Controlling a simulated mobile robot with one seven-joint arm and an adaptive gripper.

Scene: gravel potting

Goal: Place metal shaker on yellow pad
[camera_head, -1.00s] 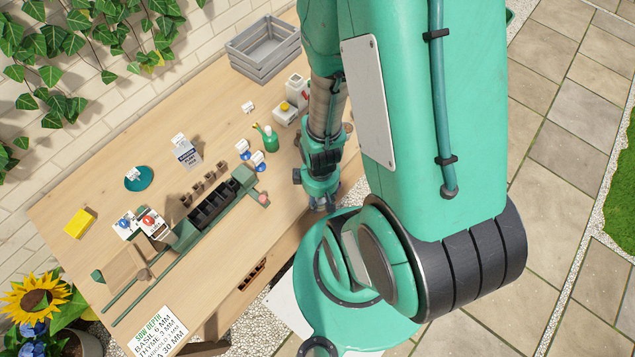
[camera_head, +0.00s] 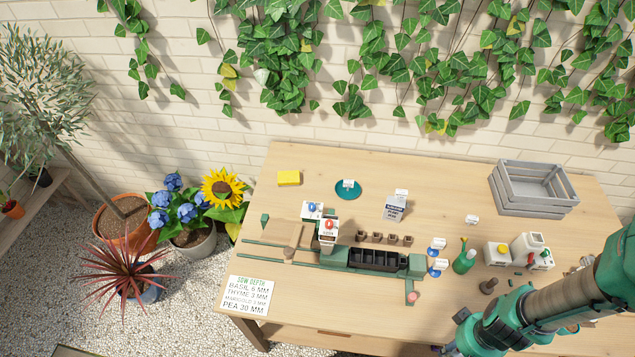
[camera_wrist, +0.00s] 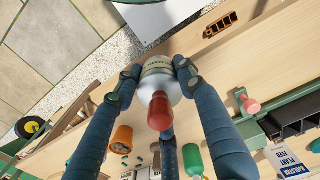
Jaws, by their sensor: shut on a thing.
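The metal shaker (camera_wrist: 158,68) is a silver cylinder with a pale label band, seen in the wrist view. A dark red rounded part (camera_wrist: 160,112) shows at its near end. My gripper (camera_wrist: 156,78) has its blue-grey fingers closed around the shaker. In the head view the arm reaches down at the lower right; its end is at the bottom edge and the shaker cannot be made out there. The yellow pad (camera_head: 289,179) lies flat and bare at the back left of the wooden table, far from my gripper.
A green rail fixture with a black cell tray (camera_head: 378,259) crosses the table's middle. A grey crate (camera_head: 533,188) is back right. Bare wood surrounds the pad.

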